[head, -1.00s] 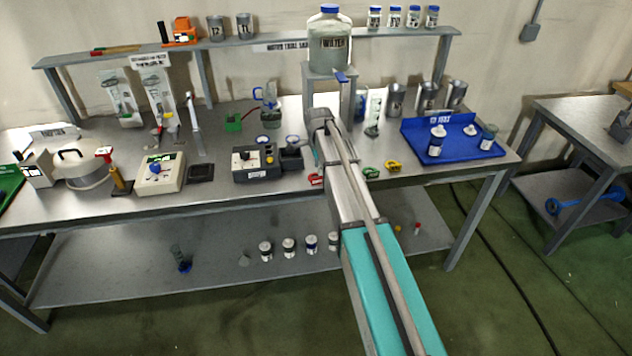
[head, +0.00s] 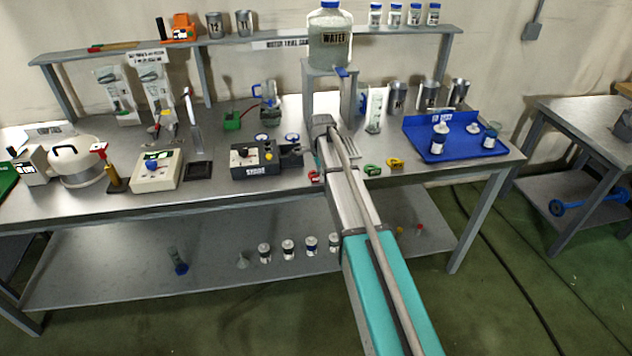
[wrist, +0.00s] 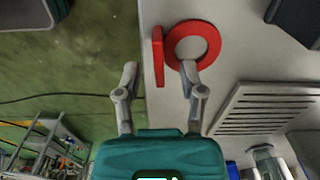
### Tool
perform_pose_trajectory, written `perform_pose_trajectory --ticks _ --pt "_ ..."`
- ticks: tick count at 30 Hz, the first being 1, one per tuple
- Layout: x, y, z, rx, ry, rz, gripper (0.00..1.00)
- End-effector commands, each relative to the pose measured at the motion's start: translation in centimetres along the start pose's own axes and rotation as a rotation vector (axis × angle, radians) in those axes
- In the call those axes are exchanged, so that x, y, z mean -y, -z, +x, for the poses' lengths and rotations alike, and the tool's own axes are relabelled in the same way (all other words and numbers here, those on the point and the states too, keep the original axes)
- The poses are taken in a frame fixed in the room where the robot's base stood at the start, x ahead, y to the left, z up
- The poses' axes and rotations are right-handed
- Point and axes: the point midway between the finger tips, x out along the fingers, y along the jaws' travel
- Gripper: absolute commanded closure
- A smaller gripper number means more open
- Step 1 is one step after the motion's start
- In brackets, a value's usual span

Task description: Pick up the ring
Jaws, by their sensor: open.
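The red ring (wrist: 192,26) shows in the wrist view near the table's edge, with a straight red bar (wrist: 158,50) beside it on the left. My gripper (wrist: 158,70) is open and empty. In the picture its right finger overlaps the lower part of the ring, and its left finger is over the floor beyond the edge. The red bar lies between the lines of the two fingers. I cannot tell whether the right finger touches the ring. In the head view a small red piece (head: 314,176) shows left of my arm, which hides my gripper there.
A green clip-like piece (head: 372,170) and a yellow one (head: 394,162) lie right of my arm. A dark control box (head: 254,160) stands to the left. The water container (head: 330,38) on its stand is behind, and a blue tray (head: 470,152) with bottles is at the right.

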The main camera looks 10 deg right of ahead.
Motion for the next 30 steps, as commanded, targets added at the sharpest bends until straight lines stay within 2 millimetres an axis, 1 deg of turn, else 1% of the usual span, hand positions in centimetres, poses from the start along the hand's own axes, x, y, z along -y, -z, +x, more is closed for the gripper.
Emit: perform_pose_trajectory --ticks 1,5,23,24,26,30 --pt "0.00 0.00 0.58 0.000 0.000 0.000 0.49" --pt "0.00 0.01 0.89 0.000 0.000 0.000 0.49" --pt "-0.01 0.05 0.85 0.000 0.000 0.001 0.49" --pt "-0.01 0.05 0.85 0.000 0.000 0.001 0.50" --pt "-0.01 0.05 0.85 0.000 0.000 0.001 0.62" --pt "-0.01 0.06 0.85 0.000 0.000 0.001 0.88"
